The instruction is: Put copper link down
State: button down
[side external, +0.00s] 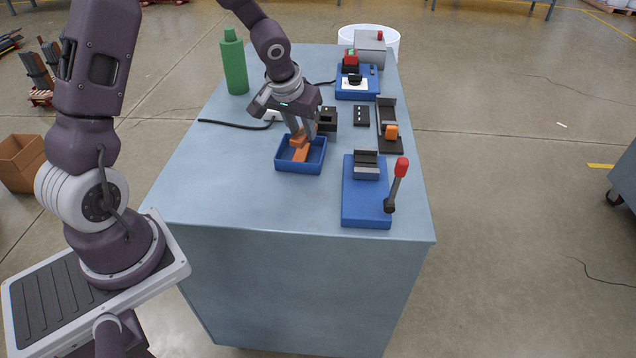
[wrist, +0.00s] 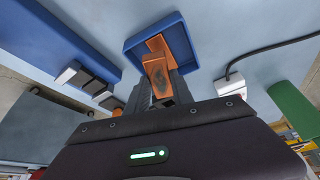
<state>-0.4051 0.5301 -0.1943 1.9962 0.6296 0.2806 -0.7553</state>
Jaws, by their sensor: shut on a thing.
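My gripper (side external: 298,133) is over the blue tray (side external: 288,167), pointing down, its fingers shut on a copper link. The held copper link (side external: 297,141) shows between the fingertips, and in the wrist view (wrist: 156,80) its near end faces the camera. Another copper piece (side external: 301,154) lies in the tray just below it; it also shows in the wrist view (wrist: 157,43). I cannot tell whether the held link touches the piece beneath.
A blue fixture with a red-handled lever (side external: 398,180) stands at the front right. A dark stand with an orange part (side external: 391,132), a black block (side external: 327,119) and a blue station (side external: 357,88) are nearby. A green bottle (side external: 234,65) stands back left. The table front left is clear.

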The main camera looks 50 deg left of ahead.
jog(key=s+d+m+h, duration=0.2)
jog(key=s+d+m, duration=0.3)
jog(key=s+d, duration=0.3)
jog(key=w+a+n, duration=0.1)
jog(key=w+a, duration=0.2)
jog(key=w, duration=0.1)
jog(key=w+a+r+n+y, duration=0.1)
jog(key=w+a+n, duration=0.1)
jog(key=w+a, duration=0.1)
jog(key=w+a+n, duration=0.1)
jog(key=w+a, duration=0.3)
jog(key=shift+w+r+y, duration=0.15)
jog(key=shift+w+y, duration=0.2)
jog(key=shift+y, duration=0.05)
jog(key=w+a+r+n+g+y, duration=0.15)
jog(key=w+a+n, duration=0.4)
jog(key=a, duration=0.55)
jog(key=shift+m+t, duration=0.25)
jog(key=f, duration=0.9)
jog(key=shift+w+a+f, duration=0.15)
jog(key=shift+w+a, duration=0.15)
jog(key=shift+a, duration=0.1)
jog(key=shift+f, duration=0.15)
jog(key=shift+f, duration=0.15)
jog(key=c, duration=1.1)
grip_release()
